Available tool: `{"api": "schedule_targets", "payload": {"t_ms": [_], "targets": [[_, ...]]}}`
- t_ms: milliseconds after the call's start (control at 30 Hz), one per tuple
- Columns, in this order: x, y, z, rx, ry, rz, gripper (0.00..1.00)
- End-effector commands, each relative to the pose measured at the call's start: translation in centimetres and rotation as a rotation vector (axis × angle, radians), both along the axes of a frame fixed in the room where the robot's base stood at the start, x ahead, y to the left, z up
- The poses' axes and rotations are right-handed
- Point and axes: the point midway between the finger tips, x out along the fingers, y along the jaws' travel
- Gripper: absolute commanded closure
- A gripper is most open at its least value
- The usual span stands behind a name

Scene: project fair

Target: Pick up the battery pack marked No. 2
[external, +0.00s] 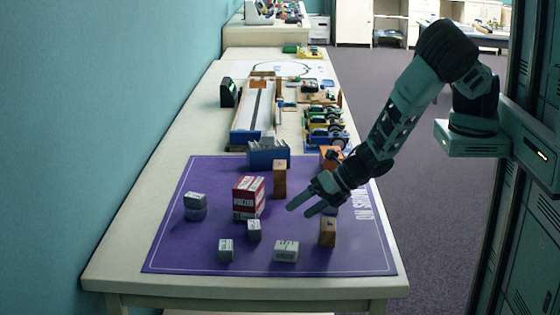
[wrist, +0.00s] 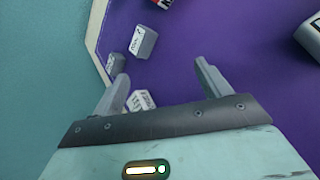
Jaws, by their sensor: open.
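Several small grey blocks with white labels, which look like battery packs, are on the purple mat (external: 180,250). One pack (external: 285,251) lies at the front middle, one pack (external: 226,250) is to its left, and another pack (external: 254,230) is behind them. I cannot read the numbers. My gripper (external: 299,211) is open and empty above the mat. In the wrist view, a labelled pack (wrist: 141,99) lies beside the left finger of my gripper (wrist: 161,72), partly hidden. Two packs (wrist: 143,42) (wrist: 115,63) lie beyond it.
A red and white box (external: 249,198) stands mid-mat. Wooden blocks (external: 279,180) (external: 328,232) stand behind and right. A blue bin (external: 268,157) sits at the mat's back edge, with models behind it. The mat's front left is clear. A wall runs along the left.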

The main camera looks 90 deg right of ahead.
Motion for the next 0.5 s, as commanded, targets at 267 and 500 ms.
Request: {"api": "schedule_targets", "payload": {"t_ms": [267,500], "targets": [[-1.4,-1.3,0.2,-0.518,-0.220,0.431,0.24],[-1.4,-0.9,1.0,-0.679,-0.305,0.566,0.24]]}}
